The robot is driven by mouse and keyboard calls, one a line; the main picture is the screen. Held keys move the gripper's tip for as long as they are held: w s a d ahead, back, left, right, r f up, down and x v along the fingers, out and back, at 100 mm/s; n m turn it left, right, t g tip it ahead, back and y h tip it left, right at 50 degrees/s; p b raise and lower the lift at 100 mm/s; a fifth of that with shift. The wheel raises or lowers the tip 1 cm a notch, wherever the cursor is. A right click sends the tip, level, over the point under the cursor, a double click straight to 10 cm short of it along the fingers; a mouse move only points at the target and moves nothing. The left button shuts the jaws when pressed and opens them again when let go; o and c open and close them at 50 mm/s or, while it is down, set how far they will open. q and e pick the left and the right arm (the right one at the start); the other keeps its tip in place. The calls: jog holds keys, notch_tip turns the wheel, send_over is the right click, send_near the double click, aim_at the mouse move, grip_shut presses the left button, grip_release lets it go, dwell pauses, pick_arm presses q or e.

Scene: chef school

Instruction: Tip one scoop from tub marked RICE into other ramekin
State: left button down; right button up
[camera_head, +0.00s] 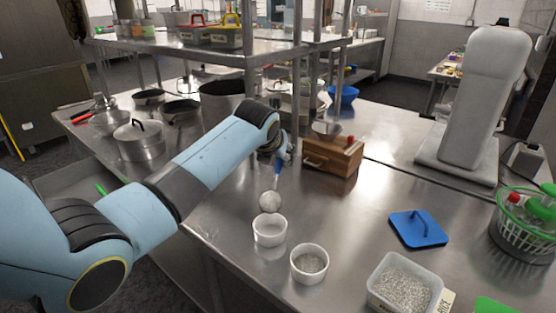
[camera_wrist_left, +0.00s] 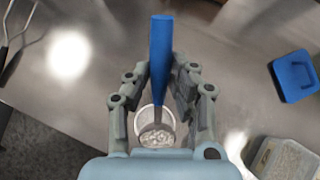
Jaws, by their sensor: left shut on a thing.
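My left gripper (camera_head: 279,153) is shut on the blue handle of a scoop (camera_head: 270,201). The handle points up and the round bowl hangs just above the near-empty-looking white ramekin (camera_head: 269,238). In the left wrist view the gripper (camera_wrist_left: 158,88) grips the blue handle (camera_wrist_left: 161,50), with pale grains (camera_wrist_left: 157,137) at the scoop's lower end. A second white ramekin (camera_head: 310,277) to the right holds grey-white grains. The open clear tub (camera_head: 371,291) marked RICE is full of grains at the lower right; it also shows in the left wrist view (camera_wrist_left: 262,158). My right gripper is out of view.
A blue lid (camera_head: 418,230) lies flat behind the tub. A wooden box (camera_head: 333,158) stands behind the gripper. A green basket (camera_head: 526,222) is at the right edge, a large white appliance (camera_head: 485,100) farther back. Pots (camera_head: 140,142) stand at left. Steel counter is clear between ramekins and lid.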

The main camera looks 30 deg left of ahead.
pick_arm(q)
jog(key=shift+s+a, duration=0.15)
jog(key=shift+s, duration=0.1)
jog(key=shift+s+t, duration=0.25)
jog(key=shift+t, duration=0.05)
jog(key=s+t, duration=0.2)
jog(key=s+d+t+y, duration=0.1)
jog(key=shift+s+d+r, duration=0.1)
jog(key=shift+s+r, duration=0.15)
jog(key=shift+r, duration=0.1)
jog(key=shift+s+d+t+b, duration=0.2)
jog(key=shift+t+b, duration=0.1)
jog(key=shift+t, duration=0.3)
jog(key=s+t+y+b, duration=0.1)
jog(key=b, duration=0.4)
jog(key=shift+s+d+r, duration=0.1)
jog(key=shift+d, duration=0.05)
jog(key=shift+s+r+t+b, duration=0.25)
jog(key=shift+t+b, duration=0.25)
jog(key=shift+b, duration=0.65)
jog(key=shift+s+d, duration=0.1)
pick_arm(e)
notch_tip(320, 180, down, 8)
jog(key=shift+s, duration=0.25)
pick_arm(q)
jog(key=shift+r, duration=0.1)
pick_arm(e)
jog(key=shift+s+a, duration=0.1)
